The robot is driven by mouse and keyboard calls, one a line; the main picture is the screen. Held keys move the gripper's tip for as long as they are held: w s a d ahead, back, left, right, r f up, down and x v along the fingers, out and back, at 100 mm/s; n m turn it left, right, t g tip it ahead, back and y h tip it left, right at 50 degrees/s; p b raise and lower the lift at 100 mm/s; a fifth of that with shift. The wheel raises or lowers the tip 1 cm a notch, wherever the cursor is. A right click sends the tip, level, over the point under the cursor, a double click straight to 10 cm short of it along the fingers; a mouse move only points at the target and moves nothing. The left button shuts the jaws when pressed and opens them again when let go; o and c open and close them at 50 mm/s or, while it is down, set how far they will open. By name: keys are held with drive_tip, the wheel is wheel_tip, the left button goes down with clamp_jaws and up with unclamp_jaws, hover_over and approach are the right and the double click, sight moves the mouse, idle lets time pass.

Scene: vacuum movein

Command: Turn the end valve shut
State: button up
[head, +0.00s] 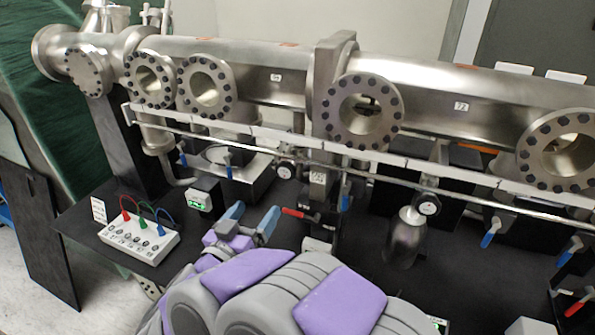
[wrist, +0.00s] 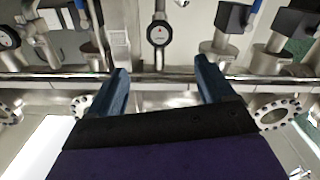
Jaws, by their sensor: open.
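My gripper (head: 252,217) is open and empty, with its two blue fingers pointing toward the pipe. A red-handled valve (head: 293,212) lies just right of the fingertips, apart from them as far as I can tell. Several blue-handled valves hang under the rail: one at the far left (head: 183,160), one beside it (head: 228,170), and one on the right (head: 489,239). A second red handle (head: 578,304) is at the lower right. I cannot tell which is the end valve. The wrist view shows the open gripper (wrist: 162,75) with nothing between its fingers.
A large steel pipe (head: 270,90) with bolted flanges runs across the back. A thin metal rail (head: 320,158) runs in front of it. A white control box (head: 140,238) with coloured cables stands on the black table (head: 85,222) at left. A gauge (wrist: 158,33) shows beyond the fingers.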

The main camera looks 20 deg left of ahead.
sight(284, 173)
drive_tip(key=w+b, duration=0.1)
drive_tip(key=w, duration=0.4)
drive_tip(key=w+d+b, duration=0.1)
drive_tip(key=w, duration=0.5)
drive_tip(key=w+b, duration=0.1)
drive_tip(key=w, duration=0.4)
drive_tip(key=shift+w+d, duration=0.15)
drive_tip(key=shift+w, duration=0.15)
drive_tip(key=c, duration=1)
